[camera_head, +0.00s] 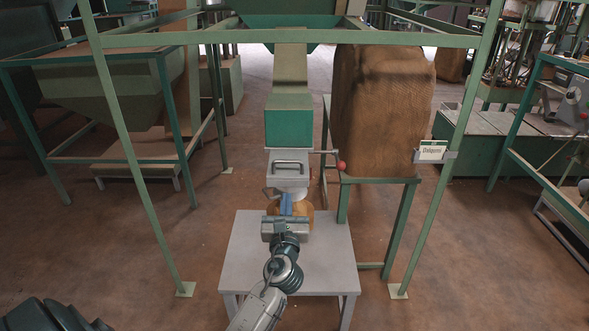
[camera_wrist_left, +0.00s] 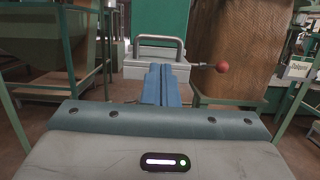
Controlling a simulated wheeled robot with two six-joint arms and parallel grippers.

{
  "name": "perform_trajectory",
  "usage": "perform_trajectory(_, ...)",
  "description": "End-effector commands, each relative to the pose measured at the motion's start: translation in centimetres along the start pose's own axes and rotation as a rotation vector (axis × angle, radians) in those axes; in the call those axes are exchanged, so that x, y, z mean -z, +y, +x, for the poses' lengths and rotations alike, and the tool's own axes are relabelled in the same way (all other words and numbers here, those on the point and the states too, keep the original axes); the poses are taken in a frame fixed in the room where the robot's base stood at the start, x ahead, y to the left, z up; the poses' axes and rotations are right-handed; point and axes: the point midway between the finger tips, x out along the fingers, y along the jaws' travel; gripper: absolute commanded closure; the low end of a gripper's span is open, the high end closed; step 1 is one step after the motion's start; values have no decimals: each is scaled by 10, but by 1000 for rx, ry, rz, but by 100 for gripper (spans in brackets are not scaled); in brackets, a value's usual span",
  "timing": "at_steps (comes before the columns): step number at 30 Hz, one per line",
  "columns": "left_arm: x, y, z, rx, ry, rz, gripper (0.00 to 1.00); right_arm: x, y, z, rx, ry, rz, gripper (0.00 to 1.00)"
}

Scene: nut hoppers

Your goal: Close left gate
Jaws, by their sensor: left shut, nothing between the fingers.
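The gate unit (camera_head: 288,171) is a grey metal box with a bar handle on its front, fixed under a green chute. A lever with a red knob (camera_head: 340,166) sticks out on its right side. In the left wrist view the handle (camera_wrist_left: 160,40) stands straight ahead, and the red knob (camera_wrist_left: 222,67) is to the right. My left gripper (camera_head: 286,198) is just in front of and below the gate unit. Its blue fingers (camera_wrist_left: 161,82) are together with nothing between them, and they look apart from the handle. My right gripper is not in view.
A grey table (camera_head: 245,262) stands below the gate, with a round brown thing (camera_head: 303,216) on it, partly hidden by my gripper. A green frame (camera_head: 130,165) surrounds the chute. A large brown sack (camera_head: 382,110) stands on the right, beside a small label sign (camera_head: 432,152).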

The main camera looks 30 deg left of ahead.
Motion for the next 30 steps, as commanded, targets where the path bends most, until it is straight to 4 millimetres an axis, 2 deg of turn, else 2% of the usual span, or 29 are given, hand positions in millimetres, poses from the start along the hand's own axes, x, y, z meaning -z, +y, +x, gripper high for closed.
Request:
perform_trajectory(1, -4, 0, 13, 0, -3, 2, 100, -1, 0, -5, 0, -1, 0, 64)
perform_trajectory(9, -3, 0, 71, 0, -1, -1, 100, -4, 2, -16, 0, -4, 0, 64)
perform_trajectory(15, -1, 0, 102, 0, 1, -1, 100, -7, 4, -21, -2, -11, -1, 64)
perform_trajectory(21, 0, 0, 114, 1, 1, -3, 100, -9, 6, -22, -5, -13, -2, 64)
perform_trajectory(30, 1, 0, 115, 1, 2, -3, 100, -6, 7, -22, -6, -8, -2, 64)
